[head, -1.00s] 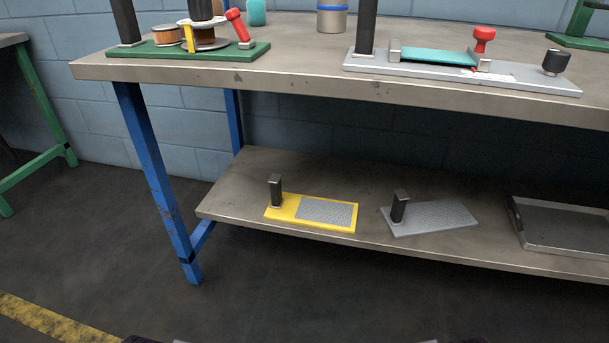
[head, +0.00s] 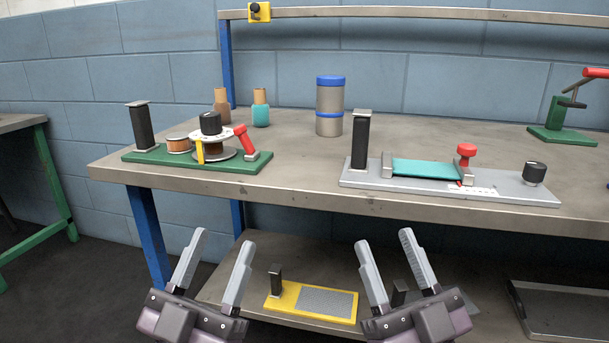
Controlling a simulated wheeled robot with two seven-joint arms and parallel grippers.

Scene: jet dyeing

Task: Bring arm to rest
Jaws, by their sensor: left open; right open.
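My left gripper (head: 220,262) is open and empty in the lower left of the head view, in front of the bench. My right gripper (head: 390,260) is open and empty to its right, in the lower middle. Both have their fingers pointing up and forward, with nothing between them. They overlap the lower shelf (head: 355,257) in the picture. The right gripper hides most of a grey plate on that shelf.
The workbench (head: 300,195) holds a green spool fixture (head: 247,165), a grey fixture with a teal strip (head: 425,169), and a blue-lidded canister (head: 330,106). A yellow plate (head: 274,302) and a metal tray (head: 560,312) lie on the lower shelf.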

